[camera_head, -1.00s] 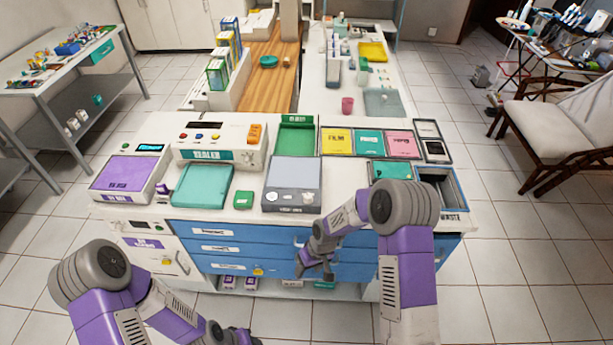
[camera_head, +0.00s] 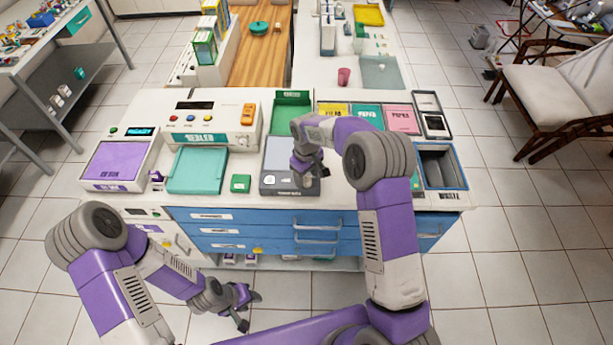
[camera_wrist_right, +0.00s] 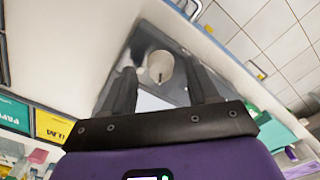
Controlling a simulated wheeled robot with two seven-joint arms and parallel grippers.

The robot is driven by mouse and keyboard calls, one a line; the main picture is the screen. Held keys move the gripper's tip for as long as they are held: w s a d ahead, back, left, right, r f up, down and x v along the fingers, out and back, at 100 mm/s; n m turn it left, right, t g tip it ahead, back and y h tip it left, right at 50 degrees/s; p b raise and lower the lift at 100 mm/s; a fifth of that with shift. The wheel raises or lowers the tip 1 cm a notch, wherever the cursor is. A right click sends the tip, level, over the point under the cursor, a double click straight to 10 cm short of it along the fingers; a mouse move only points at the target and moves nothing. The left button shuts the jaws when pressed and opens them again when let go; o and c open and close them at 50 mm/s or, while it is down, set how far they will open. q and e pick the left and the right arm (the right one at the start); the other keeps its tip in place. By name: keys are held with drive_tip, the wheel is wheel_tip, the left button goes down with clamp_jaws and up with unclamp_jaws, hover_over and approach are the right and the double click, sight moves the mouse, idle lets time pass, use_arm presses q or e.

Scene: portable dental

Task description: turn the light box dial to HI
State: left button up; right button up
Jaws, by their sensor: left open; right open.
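The light box (camera_head: 268,182) is a grey box with a pale panel on the counter, near the front edge. Its front strip carries a small white label at the left. In the right wrist view a round off-white dial (camera_wrist_right: 160,66) stands on the grey box face (camera_wrist_right: 182,45), between the fingers. My right gripper (camera_head: 308,178) is open over the right front part of the light box and hides the dial in the head view. Its two dark fingers (camera_wrist_right: 158,78) straddle the dial; contact cannot be told. My left gripper (camera_head: 246,310) is open and empty, low in front of the cabinet.
A teal sealer pad (camera_head: 195,170) and a small green box (camera_head: 241,183) lie left of the light box. A green tray (camera_head: 292,112) stands behind it. A waste bin opening (camera_head: 440,165) is at the right. Blue drawers with handles (camera_head: 318,228) are below the counter edge.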

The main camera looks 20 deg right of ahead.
drive_tip(key=shift+f, duration=0.35)
drive_tip(key=shift+s, duration=0.1)
drive_tip(key=shift+c, duration=0.4)
drive_tip(key=c, duration=1)
drive_tip(key=shift+o, duration=0.2)
